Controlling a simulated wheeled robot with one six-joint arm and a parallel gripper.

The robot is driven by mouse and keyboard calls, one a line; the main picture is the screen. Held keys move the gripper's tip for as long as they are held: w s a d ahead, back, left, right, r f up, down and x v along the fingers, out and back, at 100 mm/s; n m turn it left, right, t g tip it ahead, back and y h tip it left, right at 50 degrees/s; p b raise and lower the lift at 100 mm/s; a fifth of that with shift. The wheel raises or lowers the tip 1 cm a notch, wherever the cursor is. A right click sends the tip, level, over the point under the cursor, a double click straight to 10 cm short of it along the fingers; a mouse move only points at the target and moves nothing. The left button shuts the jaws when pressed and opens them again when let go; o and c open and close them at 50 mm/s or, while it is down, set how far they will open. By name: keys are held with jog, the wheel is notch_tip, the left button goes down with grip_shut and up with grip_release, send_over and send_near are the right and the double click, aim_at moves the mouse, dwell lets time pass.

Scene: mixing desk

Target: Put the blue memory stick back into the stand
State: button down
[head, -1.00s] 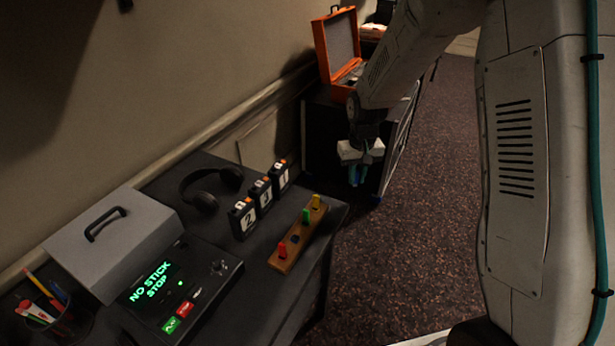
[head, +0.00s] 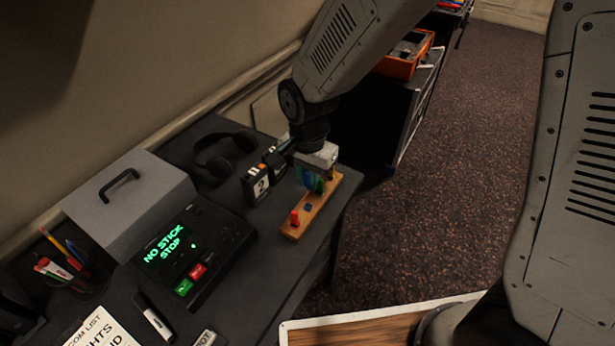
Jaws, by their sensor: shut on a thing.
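The stand (head: 299,230) is a narrow wooden bar near the desk's right edge. A red stick (head: 295,217) stands at its near end. Beyond it is a dark blue-marked slot (head: 308,207) with nothing standing in it. A green stick (head: 319,186) and a yellow stick (head: 333,174) stand at the far end, partly behind my gripper. My gripper (head: 309,183) points down over the far half of the stand, shut on the blue memory stick (head: 311,179). The stick is mostly hidden by the fingers. I cannot tell how far its lower end is above the wood.
Black number blocks (head: 256,185) stand close left of my gripper, with headphones (head: 224,160) behind. A console (head: 200,245) reads "NO STICK STOP". A grey box (head: 130,205) and pen cup (head: 75,275) are at left. Desk between console and stand is clear.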

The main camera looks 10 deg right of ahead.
aim_at(307, 207)
jog(key=shift+f, duration=3)
jog(key=shift+s+a, duration=0.1)
jog(key=shift+s, duration=0.05)
jog(key=shift+f, duration=0.55)
jog(key=c, duration=1.3)
grip_release()
